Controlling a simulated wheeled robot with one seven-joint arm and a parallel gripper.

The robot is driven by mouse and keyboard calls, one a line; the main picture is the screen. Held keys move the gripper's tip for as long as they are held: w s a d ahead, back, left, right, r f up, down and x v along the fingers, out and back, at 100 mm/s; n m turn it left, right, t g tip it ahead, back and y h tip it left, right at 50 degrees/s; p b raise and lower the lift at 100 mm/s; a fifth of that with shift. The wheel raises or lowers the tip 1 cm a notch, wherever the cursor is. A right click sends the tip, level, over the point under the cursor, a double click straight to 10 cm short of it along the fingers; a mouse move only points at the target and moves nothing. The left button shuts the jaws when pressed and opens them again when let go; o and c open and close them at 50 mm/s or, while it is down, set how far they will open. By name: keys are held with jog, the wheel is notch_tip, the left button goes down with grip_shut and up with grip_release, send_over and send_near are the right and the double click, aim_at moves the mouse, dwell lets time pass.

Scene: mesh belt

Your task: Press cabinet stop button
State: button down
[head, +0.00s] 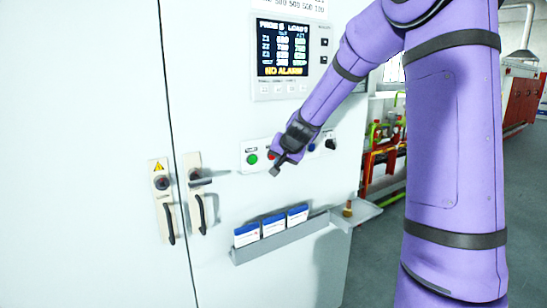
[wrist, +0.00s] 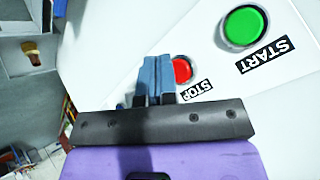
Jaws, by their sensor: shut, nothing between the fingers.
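The red stop button (wrist: 182,70), with its STOP label, shows in the wrist view just right of my fingertips. The green START button (wrist: 244,25) is at the upper right there. In the head view the green button (head: 252,159) shows on the white cabinet's button strip, and only a sliver of the red button shows beside my gripper (head: 277,172). My gripper, also in the wrist view (wrist: 157,62), is shut and empty, with its fingers together in front of the strip. I cannot tell whether its tips touch the panel.
A display (head: 280,57) reading NO ALARM is above the strip. Door handles (head: 197,200) stick out at the left. A tray (head: 283,236) with blue-and-white cards projects below. Red and green machinery (head: 384,145) stands to the right.

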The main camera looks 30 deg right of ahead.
jog(key=shift+w, duration=0.15)
jog(key=shift+w, duration=0.25)
jog(key=shift+w, duration=0.45)
dwell(1.1)
jog(key=shift+s, duration=0.85)
jog(key=s, duration=0.5)
jog(key=shift+d, duration=0.1)
dwell(0.4)
dwell(0.6)
